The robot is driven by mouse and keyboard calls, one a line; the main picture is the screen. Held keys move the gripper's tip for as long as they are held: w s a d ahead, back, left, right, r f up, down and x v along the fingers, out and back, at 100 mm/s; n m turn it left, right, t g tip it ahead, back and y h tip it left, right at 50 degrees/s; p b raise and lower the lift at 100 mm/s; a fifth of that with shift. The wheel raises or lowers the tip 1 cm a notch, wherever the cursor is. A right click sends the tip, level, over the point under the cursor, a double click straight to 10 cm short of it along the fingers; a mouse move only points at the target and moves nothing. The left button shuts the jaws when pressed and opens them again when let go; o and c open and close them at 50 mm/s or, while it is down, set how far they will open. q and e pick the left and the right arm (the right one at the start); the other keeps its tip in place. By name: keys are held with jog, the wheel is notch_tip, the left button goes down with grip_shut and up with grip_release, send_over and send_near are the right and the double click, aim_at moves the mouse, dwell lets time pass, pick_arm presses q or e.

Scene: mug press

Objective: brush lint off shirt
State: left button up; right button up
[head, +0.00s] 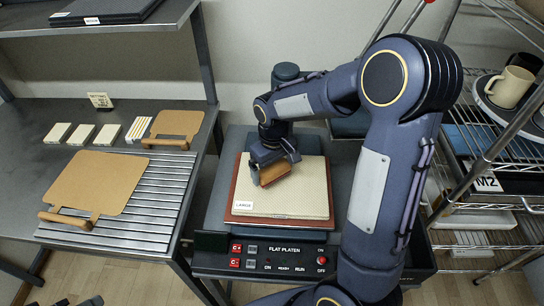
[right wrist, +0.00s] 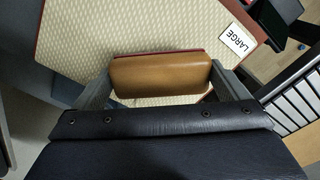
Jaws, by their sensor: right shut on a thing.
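A tan wooden-backed brush (head: 274,173) is between the fingers of my right gripper (head: 275,163). In the right wrist view the brush (right wrist: 160,75) lies across between the two grey fingers, with a red strip along its far edge. The gripper is shut on it, over the upper left part of a cream patterned pad (head: 300,195) with a "LARGE" label. Whether the brush touches the pad is hard to tell. I cannot make out a separate shirt. Dark parts at the bottom left edge of the head view may be my left gripper; its jaws are not clear.
The pad lies on a red-brown board on the flat platen press, whose front panel (head: 280,258) has red switches. At left, a ribbed bench (head: 130,200) carries two tan paddle boards (head: 97,182) and small white blocks (head: 82,134). A wire rack (head: 480,170) with mugs stands at right.

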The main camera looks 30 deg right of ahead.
jog(key=shift+w+a+r+p, duration=0.1)
jog(key=shift+r+p, duration=0.2)
jog(key=shift+r, duration=0.35)
jog(key=shift+r+p, duration=1.1)
jog(key=shift+r, duration=0.35)
